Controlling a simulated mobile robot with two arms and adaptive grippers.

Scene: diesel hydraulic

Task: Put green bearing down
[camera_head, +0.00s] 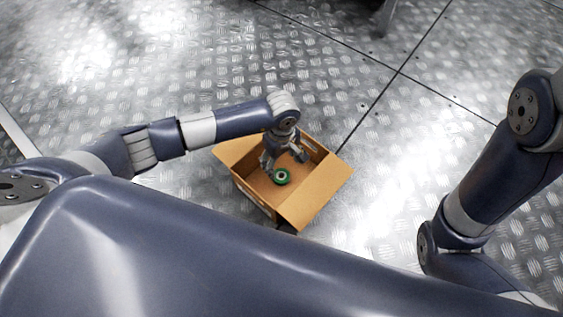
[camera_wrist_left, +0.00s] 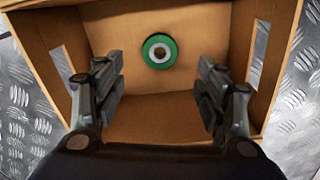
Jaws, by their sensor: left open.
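The green bearing (camera_head: 281,176) is a green ring with a pale inner ring and a dark centre. It is inside the open cardboard box (camera_head: 318,190) on the floor. In the left wrist view, the bearing (camera_wrist_left: 159,51) shows between and beyond the open fingers, clear of both. My left gripper (camera_head: 284,160) reaches down into the box, open and empty. It also shows in the left wrist view (camera_wrist_left: 163,85). My right arm is at the right edge, but its gripper is out of view.
The box has raised walls, hand-hole cutouts and outspread flaps around my left gripper. The metal tread-plate floor (camera_head: 390,130) around it is mostly clear. A dark object (camera_head: 386,17) stands at the top edge.

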